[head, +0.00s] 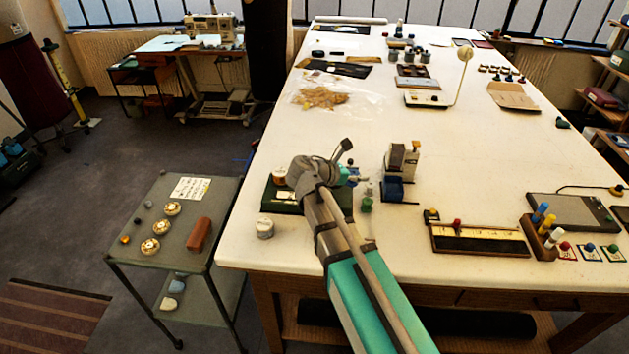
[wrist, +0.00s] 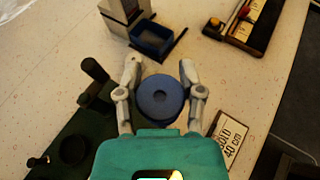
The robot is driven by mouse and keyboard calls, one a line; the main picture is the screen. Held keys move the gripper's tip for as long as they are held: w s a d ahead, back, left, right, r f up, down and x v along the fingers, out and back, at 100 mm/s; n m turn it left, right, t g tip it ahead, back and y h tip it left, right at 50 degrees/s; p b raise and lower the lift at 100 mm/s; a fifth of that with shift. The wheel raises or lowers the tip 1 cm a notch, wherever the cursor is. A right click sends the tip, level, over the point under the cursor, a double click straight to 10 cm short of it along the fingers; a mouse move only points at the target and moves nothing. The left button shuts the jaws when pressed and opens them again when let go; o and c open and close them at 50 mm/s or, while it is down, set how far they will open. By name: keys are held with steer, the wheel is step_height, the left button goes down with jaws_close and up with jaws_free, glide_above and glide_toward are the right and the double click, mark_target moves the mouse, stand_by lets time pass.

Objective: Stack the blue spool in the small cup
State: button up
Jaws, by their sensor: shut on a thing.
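In the wrist view the blue spool (wrist: 160,97) is a round blue piece with a small dark hollow in its middle. My gripper (wrist: 160,70) is shut on it, one grey finger on each side. In the head view my gripper (head: 352,172) is over the near left part of the long table, and my arm hides most of what is there. A small pale grey round container (head: 265,228) stands at the table's near left corner; I cannot tell whether it is the small cup. No other cup is clear in the wrist view.
A dark green board (wrist: 62,140) with dark posts lies beside my gripper. A small stand with a blue tray (wrist: 152,40) is close by. A card (wrist: 229,134) reads "SOLD 40 cm". A ruler box (head: 478,240) lies to the right. A grey trolley (head: 180,250) stands left of the table.

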steer(key=s+a+r+n+t+y+p, duration=0.2)
steer(key=s+a+r+p, duration=0.1)
steer(key=a, duration=0.7)
steer(key=shift+s+a+r+n+t, duration=0.3)
steer(key=shift+r+n, duration=0.1)
steer(key=shift+r, duration=0.1)
steer(key=shift+w, duration=0.15)
steer(key=w+f+b, duration=0.3)
steer(key=w, duration=0.1)
steer(key=w+a+f+b, duration=0.1)
steer(key=w+f+b, duration=0.1)
steer(key=w+f, duration=0.1)
steer(key=w+f+b, duration=0.3)
steer(key=w, duration=0.3)
steer(key=shift+a+b, duration=0.35)
steer(key=shift+a, duration=0.05)
steer(key=shift+f, duration=0.1)
steer(key=shift+w+a+f+b, duration=0.1)
steer(key=shift+w+f+b, duration=0.25)
steer(key=shift+f+b, duration=1.55)
steer(key=shift+b, duration=0.1)
